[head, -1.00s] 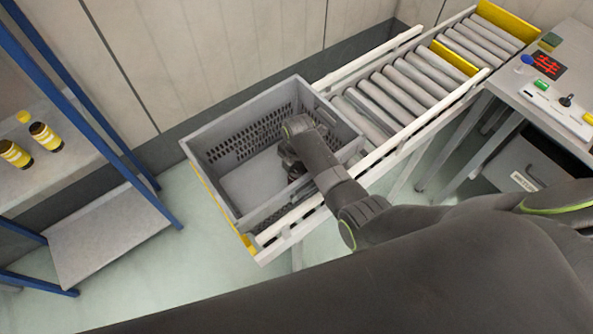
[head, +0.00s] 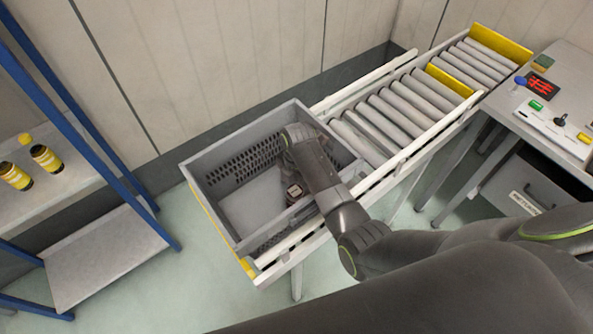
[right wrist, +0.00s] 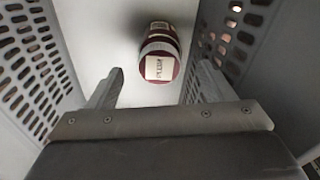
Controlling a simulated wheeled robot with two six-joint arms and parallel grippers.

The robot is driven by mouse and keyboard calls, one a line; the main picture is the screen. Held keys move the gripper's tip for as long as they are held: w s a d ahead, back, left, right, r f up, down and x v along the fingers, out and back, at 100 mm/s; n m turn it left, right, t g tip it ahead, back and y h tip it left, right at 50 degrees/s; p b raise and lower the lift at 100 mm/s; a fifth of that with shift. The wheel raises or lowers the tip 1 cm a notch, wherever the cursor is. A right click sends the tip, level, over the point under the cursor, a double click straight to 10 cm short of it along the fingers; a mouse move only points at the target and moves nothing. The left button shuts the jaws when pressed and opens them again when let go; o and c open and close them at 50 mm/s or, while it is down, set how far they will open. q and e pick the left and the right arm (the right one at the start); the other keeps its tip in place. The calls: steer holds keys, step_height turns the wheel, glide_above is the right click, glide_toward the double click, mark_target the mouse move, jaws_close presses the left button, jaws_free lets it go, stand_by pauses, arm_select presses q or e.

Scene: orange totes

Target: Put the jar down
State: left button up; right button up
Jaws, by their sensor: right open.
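The jar (head: 294,193) is small and dark with a pale label on its lid. In the right wrist view the jar (right wrist: 160,50) shows a dark red lid, a white label and a pale band. My right gripper (right wrist: 155,85) is open and empty inside the crate. Its two fingers are apart, and the jar is beyond their tips, clear of both. In the head view my right wrist hides these fingers. My left gripper is not in view.
The crate's perforated walls (right wrist: 40,60) rise close on both sides of my right gripper. The crate sits at the end of a roller conveyor (head: 400,105). A blue-framed shelf (head: 75,190) with two yellow-labelled bottles (head: 45,158) stands left. A control table (head: 560,110) stands right.

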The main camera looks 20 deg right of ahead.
step_height(320, 180, up, 6)
steer(key=shift+w+d+r, duration=0.1)
steer(key=shift+r, duration=0.1)
stand_by(0.5)
